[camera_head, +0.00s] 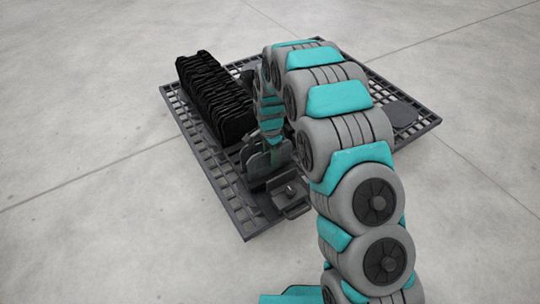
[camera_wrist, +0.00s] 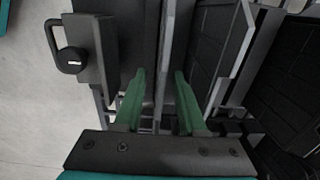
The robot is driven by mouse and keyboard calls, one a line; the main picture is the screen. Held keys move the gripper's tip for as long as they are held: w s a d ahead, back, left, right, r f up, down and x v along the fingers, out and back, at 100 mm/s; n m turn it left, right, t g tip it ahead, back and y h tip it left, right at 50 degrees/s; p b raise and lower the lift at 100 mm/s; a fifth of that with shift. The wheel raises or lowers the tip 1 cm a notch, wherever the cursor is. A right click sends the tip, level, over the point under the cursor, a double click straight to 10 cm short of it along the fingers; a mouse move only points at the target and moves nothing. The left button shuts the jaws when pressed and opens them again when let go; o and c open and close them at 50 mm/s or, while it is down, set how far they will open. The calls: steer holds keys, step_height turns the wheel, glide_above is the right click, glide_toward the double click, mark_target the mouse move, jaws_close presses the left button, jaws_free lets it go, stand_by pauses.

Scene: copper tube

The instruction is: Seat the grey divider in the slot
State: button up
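A grey divider (camera_head: 258,165) with rounded top corners stands upright near the front of the dark rack. In the wrist view, a thin light-grey upright edge (camera_wrist: 165,55), apparently this divider, runs between my two green fingers. My gripper (camera_wrist: 160,75) is open, with a gap on each side of that edge and no clear contact. In the head view my gripper (camera_head: 277,146) is low over the rack, largely hidden by my arm. Another light-edged plate (camera_wrist: 234,60) stands to the right in the wrist view. The slot itself is hard to make out.
A row of black plates (camera_head: 213,97) fills the rack's left side. The dark lattice base (camera_head: 232,213) lies on a concrete floor (camera_head: 90,130). A block with a handle (camera_head: 294,207) sits at its front edge; the handle also shows in the wrist view (camera_wrist: 70,60). A dark round pad (camera_head: 400,113) is at right.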

steer(key=shift+r, duration=0.1)
step_height(320, 180, up, 12)
steer(key=shift+f, duration=0.25)
steer(key=shift+r, duration=0.3)
steer(key=s+d+r+n, duration=0.3)
steer(key=s+d+r, duration=0.3)
steer(key=s, duration=0.3)
steer(key=s+d+r+n, duration=0.2)
steer(key=s+d+r, duration=0.4)
steer(key=s, duration=0.4)
steer(key=s+d+n+g, duration=0.1)
steer(key=s+d+n, duration=0.1)
steer(key=s, duration=0.9)
steer(key=s+d+r+n, duration=0.1)
steer(key=s+d+n, duration=0.2)
steer(key=s, duration=0.8)
steer(key=shift+d+r+n+g, duration=0.2)
steer(key=shift+n+g, duration=0.2)
steer(key=shift+n, duration=0.2)
